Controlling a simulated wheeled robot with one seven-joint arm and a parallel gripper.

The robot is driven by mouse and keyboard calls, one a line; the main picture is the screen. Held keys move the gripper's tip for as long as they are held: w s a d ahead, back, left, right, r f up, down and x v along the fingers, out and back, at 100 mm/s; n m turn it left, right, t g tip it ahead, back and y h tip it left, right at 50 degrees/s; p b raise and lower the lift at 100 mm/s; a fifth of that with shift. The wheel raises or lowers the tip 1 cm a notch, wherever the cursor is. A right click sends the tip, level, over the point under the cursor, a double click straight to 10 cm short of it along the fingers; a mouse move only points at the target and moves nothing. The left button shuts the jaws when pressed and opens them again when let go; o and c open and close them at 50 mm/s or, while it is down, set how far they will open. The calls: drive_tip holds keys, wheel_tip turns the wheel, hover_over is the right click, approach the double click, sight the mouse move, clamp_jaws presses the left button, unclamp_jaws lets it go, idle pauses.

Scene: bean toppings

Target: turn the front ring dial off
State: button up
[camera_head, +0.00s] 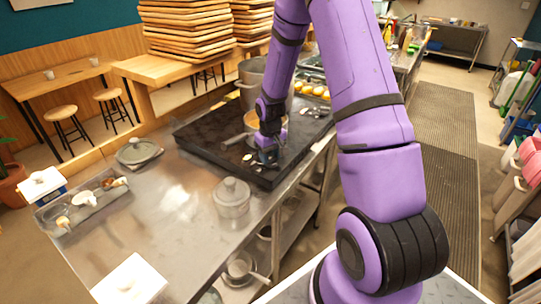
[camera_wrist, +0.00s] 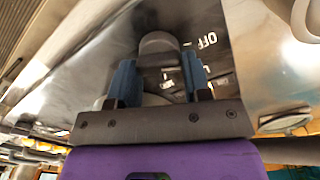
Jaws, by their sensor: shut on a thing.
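The grey ring dial (camera_wrist: 158,43) shows between my blue fingertips in the wrist view, on a shiny metal panel. White "OFF" lettering (camera_wrist: 207,41) is printed just right of it. My gripper (camera_wrist: 158,65) is shut on the dial. In the head view my gripper (camera_head: 267,160) is low at the front edge of the black cooktop (camera_head: 205,136). The arm and gripper hide the dial there. The dial's pointer direction cannot be made out.
A large pot (camera_head: 250,78) and a pan stand on the cooktop behind my gripper. A clear lidded container (camera_head: 231,199) stands on the steel counter (camera_head: 165,215) nearby. A tray of small items (camera_head: 82,205) lies at the far left.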

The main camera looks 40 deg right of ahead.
drive_tip(key=o, duration=0.9)
wheel_tip(320, 180, up, 11)
drive_tip(key=shift+f, duration=0.1)
idle(0.3)
drive_tip(key=s+a+r+t, duration=0.1)
drive_tip(key=s+a+r, duration=0.4)
drive_tip(key=r, duration=0.5)
drive_tip(key=s+a+r+t, duration=0.25)
drive_tip(key=s+r, duration=0.35)
drive_tip(key=r, duration=0.3)
drive_tip(key=shift+t, duration=0.85)
drive_tip(key=s+a+r, duration=0.2)
drive_tip(key=s, duration=0.3)
drive_tip(key=s+a+r, duration=0.2)
drive_tip(key=s, duration=0.4)
drive_tip(key=s+a+r, duration=0.2)
drive_tip(key=s, duration=0.3)
drive_tip(key=shift+s+r, duration=0.2)
drive_tip(key=shift+r, duration=0.1)
